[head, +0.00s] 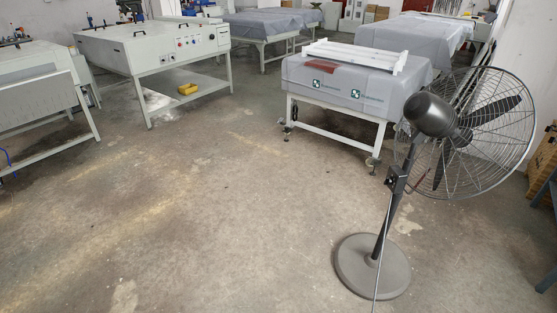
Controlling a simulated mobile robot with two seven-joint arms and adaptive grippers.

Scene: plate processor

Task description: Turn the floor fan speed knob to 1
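A dark floor fan (437,115) stands at the right of the head view on a round base (372,265). Its wire cage (500,128) faces away to the right, and the back of its motor housing is toward me. A control box (397,180) sits on the pole below the motor. I cannot make out a speed knob or its setting at this size. A cord hangs down beside the pole. Neither of my grippers shows in the head view.
A white machine with a control panel (160,50) stands at the back left, with a yellow box (187,89) on its lower shelf. A grey-covered table (340,88) stands behind the fan. Brown cartons (543,165) are at the right edge. The concrete floor (200,220) in front is clear.

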